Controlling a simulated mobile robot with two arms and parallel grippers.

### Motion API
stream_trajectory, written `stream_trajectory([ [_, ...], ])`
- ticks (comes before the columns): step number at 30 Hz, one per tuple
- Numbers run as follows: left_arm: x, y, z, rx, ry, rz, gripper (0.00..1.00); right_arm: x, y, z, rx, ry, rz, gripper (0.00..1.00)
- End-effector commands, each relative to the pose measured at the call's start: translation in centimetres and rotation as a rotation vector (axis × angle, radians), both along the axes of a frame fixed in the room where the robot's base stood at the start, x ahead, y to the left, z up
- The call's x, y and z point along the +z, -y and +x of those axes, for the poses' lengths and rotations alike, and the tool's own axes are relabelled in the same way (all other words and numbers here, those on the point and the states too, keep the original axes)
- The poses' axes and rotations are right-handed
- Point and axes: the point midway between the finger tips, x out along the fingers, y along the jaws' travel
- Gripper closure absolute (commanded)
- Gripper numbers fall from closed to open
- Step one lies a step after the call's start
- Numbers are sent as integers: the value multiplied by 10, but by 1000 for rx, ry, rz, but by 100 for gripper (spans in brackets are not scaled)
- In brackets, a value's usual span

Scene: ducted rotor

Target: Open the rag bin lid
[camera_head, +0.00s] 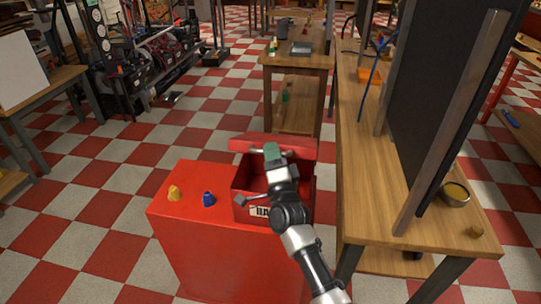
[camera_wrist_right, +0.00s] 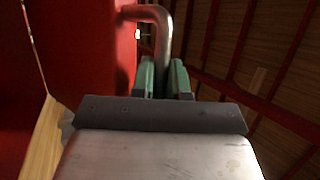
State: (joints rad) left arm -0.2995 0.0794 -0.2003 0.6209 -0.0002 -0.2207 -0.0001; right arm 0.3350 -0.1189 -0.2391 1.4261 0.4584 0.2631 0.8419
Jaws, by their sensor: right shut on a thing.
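The red rag bin (camera_head: 242,190) sits on top of a red cabinet, with a partly covered white label on its front. Its red lid (camera_head: 302,148) is raised at the back of the bin, and the dark inside shows below it. My right gripper (camera_head: 272,152) is at the lid, shut on its metal handle. In the right wrist view, the bent metal handle (camera_wrist_right: 150,12) runs down between the green finger pads of my right gripper (camera_wrist_right: 163,80). The red lid (camera_wrist_right: 90,50) is beside it there. My arm hides part of the bin's front. My left gripper is not in view.
A yellow object (camera_head: 174,193) and a blue object (camera_head: 208,198) stand on the red cabinet (camera_head: 180,220) left of the bin. A wooden workbench (camera_head: 400,215) with a dark upright panel stands close on the right. Another bench (camera_head: 297,62) is behind. The checkered floor at left is mostly clear.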

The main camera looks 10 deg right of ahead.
Motion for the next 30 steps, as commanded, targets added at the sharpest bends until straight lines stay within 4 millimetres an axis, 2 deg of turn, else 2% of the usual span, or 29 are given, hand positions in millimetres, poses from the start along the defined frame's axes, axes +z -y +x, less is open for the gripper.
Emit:
stream_trajectory([
  [1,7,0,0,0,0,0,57,10,2,4,-2,8,-2,100],
  [9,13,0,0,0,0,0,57,25,5,16,-2,11,-2,100],
  [24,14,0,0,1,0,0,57,27,6,18,-2,11,-2,100],
  [25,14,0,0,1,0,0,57,27,6,18,-2,11,-2,82],
  [29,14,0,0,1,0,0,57,27,6,18,-1,9,-3,62],
  [30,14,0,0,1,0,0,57,27,6,18,-1,9,-3,61],
])
